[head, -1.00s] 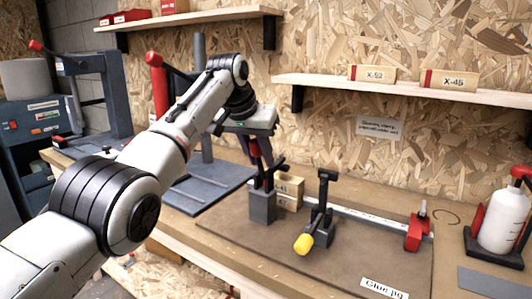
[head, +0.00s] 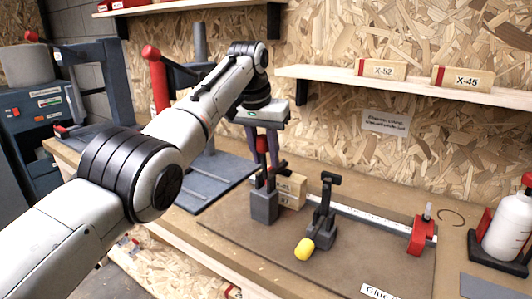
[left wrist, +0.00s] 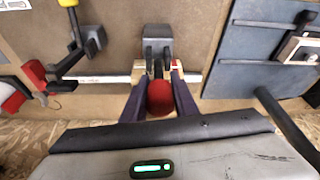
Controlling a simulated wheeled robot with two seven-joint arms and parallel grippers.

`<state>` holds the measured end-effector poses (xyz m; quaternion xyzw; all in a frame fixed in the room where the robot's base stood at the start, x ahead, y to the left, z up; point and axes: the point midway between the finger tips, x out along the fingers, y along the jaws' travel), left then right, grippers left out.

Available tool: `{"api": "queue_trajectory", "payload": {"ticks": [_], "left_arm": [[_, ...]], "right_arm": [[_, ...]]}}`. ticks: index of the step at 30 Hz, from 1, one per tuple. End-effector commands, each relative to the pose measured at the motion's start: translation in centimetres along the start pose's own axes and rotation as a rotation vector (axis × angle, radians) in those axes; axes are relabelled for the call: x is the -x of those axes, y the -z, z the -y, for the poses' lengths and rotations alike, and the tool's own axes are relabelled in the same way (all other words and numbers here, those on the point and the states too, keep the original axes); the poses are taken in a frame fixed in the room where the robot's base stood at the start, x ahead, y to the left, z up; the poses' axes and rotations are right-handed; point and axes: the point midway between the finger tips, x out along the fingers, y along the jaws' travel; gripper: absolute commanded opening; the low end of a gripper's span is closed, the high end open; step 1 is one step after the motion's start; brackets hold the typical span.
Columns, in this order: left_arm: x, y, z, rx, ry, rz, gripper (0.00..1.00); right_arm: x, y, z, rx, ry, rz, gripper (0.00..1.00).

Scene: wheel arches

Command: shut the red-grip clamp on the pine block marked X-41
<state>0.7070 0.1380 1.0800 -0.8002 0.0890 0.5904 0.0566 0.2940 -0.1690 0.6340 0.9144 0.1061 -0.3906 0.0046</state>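The red-grip clamp has a grey base (head: 264,207) and an upright red grip (head: 262,145) on the brown board. The pine block X-41 (head: 293,185) lies just behind it, its label partly hidden by the clamp. My left gripper (head: 267,172) points down over the clamp, with one dark finger on each side of the red grip. In the left wrist view the red grip (left wrist: 160,98) stands between the spread fingers, and the clamp's grey base (left wrist: 158,38) lies beyond. The fingers look open, not visibly pressed on it. My right gripper is out of view.
A second clamp with a yellow grip (head: 304,249) stands to the right. A steel bar with a red jaw (head: 421,236) runs along the board. Blocks X-52 (head: 383,69) and X-45 (head: 464,78) sit on the shelf. A glue bottle (head: 507,228) stands far right.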

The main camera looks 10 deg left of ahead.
Motion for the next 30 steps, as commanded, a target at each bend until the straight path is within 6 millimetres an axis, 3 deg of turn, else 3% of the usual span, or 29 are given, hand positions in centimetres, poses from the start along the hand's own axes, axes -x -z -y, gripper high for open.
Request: {"api": "queue_trajectory", "payload": {"ticks": [3,14,24,30], "left_arm": [[-0.3,-0.2,-0.1,0.0,-0.002,0.007,0.43],[0.5,0.0,0.0,-0.001,0.001,-0.001,0.43],[6.8,0.1,0.0,-0.001,0.001,-0.002,0.43],[9.5,0.0,-0.1,-0.001,-0.001,0.003,0.43]], "right_arm": [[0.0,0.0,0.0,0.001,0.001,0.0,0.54],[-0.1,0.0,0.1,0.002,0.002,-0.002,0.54],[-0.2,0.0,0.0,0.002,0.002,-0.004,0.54],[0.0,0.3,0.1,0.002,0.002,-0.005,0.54]]}}
